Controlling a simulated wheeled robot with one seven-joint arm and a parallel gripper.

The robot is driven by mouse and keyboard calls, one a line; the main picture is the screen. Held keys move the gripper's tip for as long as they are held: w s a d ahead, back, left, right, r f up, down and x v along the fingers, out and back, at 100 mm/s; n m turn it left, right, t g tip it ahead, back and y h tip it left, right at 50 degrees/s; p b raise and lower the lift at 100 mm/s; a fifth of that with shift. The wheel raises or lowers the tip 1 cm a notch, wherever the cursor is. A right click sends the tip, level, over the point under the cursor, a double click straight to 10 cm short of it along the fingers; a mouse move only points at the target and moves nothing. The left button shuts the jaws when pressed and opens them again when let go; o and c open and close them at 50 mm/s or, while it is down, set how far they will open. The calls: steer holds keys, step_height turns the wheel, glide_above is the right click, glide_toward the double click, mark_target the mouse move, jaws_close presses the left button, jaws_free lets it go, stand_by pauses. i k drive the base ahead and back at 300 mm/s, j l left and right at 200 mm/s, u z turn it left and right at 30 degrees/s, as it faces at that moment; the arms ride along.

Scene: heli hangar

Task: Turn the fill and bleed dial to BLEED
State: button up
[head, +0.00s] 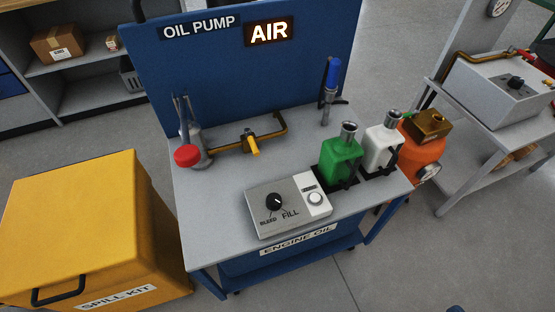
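The fill and bleed dial (273,201) is a round black knob on a grey control box (259,225) at the front of the oil cart. The knob's pale mark is small and appears to point lower right, toward FILL. A white panel (313,187) with a round white button (315,199) forms the right end of the box. My gripper is not in view.
A yellow spill kit bin (75,215) stands at left, an orange container (424,153) at right.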

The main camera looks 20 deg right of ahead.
mark_target(273, 200)
steer(key=i+l+u, duration=0.1)
steer(key=l+u, duration=0.15)
steer(key=u, duration=0.15)
steer(key=l+u, duration=0.55)
steer(key=u, duration=0.2)
